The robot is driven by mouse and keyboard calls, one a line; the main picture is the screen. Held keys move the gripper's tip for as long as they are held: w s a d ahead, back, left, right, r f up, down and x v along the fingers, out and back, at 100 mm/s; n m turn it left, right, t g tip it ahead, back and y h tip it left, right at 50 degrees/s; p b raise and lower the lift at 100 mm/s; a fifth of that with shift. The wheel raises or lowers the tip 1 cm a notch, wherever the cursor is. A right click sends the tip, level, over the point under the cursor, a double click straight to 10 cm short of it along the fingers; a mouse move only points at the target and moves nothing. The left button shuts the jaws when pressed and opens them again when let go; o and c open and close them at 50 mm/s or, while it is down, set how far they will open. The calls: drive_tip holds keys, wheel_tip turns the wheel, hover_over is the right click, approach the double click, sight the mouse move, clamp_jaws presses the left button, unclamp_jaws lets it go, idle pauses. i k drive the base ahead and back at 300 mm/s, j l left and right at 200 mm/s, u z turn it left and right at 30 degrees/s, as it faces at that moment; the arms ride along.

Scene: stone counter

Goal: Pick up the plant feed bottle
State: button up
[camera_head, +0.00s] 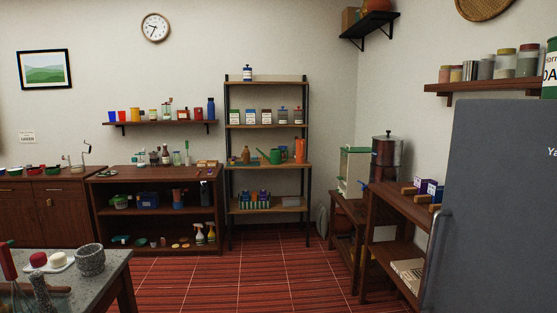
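No label can be read as plant feed at this size. A small brown bottle (245,154) stands on the tall open shelving unit's middle shelf, left of a green watering can (271,156). A white bottle with a dark blue label (247,74) stands alone on the top shelf. I cannot tell which of these, if either, is the plant feed bottle. My gripper and arm are not in view.
A grey stone counter (110,262) with a mortar (90,260) is at the lower left. A low cabinet (160,246), side tables (376,222) and a grey fridge (490,210) line the room. The red floor (240,283) between is clear.

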sight(246, 154)
drive_tip(key=i+j+u, duration=0.3)
drive_tip(key=i, duration=0.3)
drive_tip(key=i+u, duration=0.35)
drive_tip(key=i, duration=0.2)
drive_tip(key=i+z, duration=0.1)
drive_tip(key=i, duration=0.5)
drive_tip(key=i+j, duration=0.15)
drive_tip(key=i, duration=0.5)
drive_tip(key=i+l+z, duration=0.15)
drive_tip(key=i+z, duration=0.35)
drive_tip(key=i, duration=0.35)
drive_tip(key=i+j+z, duration=0.15)
drive_tip(key=i+z, duration=0.3)
drive_tip(key=i, duration=0.4)
drive_tip(key=i+l+u, duration=0.1)
drive_tip(key=i, duration=0.45)
drive_tip(key=i+l+u, duration=0.1)
drive_tip(key=i, duration=0.45)
drive_tip(key=i+j+u, duration=0.15)
drive_tip(key=i, duration=0.2)
drive_tip(key=i+u, duration=0.1)
drive_tip(key=i, duration=0.25)
drive_tip(key=i+j, duration=0.15)
drive_tip(key=j, duration=0.2)
drive_tip(key=i+j+z, duration=0.1)
drive_tip(key=j, duration=0.3)
drive_tip(key=i+j, duration=0.25)
drive_tip(key=j, duration=0.15)
drive_tip(key=l+z, duration=0.05)
